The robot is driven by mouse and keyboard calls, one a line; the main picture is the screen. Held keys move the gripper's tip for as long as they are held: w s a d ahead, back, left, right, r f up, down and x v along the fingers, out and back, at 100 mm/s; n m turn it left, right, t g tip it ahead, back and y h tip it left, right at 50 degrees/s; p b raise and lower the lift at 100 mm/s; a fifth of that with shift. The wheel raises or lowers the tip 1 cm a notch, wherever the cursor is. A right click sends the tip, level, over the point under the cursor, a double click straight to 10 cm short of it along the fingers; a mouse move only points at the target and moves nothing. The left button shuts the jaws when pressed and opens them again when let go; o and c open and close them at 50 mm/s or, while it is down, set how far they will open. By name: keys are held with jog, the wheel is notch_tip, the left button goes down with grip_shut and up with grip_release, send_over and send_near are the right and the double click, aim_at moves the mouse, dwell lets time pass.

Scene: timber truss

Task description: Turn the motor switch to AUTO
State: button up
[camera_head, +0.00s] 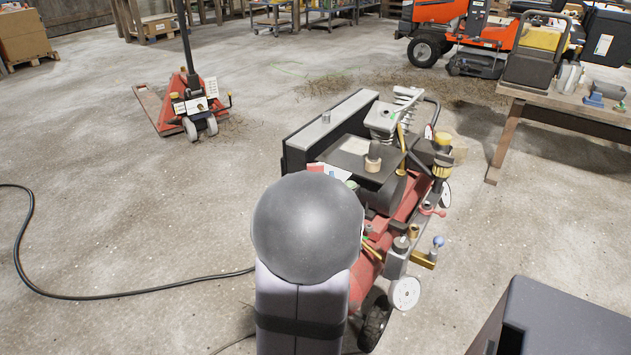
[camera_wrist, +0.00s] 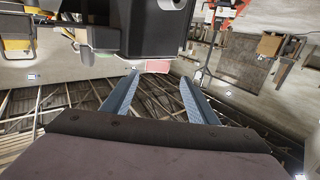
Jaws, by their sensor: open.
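The red-tanked compressor (camera_head: 385,215) stands on wheels in the middle of the head view, with a dark housing (camera_head: 300,150) at its back left. I cannot make out the motor switch or its position; my arm covers part of the machine's near left side. A red, white and green label (camera_head: 330,171) shows just past the arm. My gripper (camera_wrist: 158,84) is open in the wrist view, its two blue-grey fingers apart with nothing between them. A dark boxy part (camera_wrist: 155,25) hangs above the fingertips there, and a small pinkish-red patch (camera_wrist: 158,66) shows beyond them.
A black hose (camera_head: 110,291) lies across the floor at left. A red pallet jack (camera_head: 185,105) stands behind left. A wooden bench (camera_head: 570,110) with tools and an orange mower (camera_head: 430,25) are at back right. A dark box (camera_head: 560,320) is at front right. Floor around the compressor is mostly clear.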

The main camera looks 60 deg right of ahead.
aim_at(316, 166)
jog(key=shift+s+d, duration=0.2)
jog(key=shift+b+x, duration=0.75)
jog(key=shift+x, duration=2.85)
jog(key=c, duration=1.1)
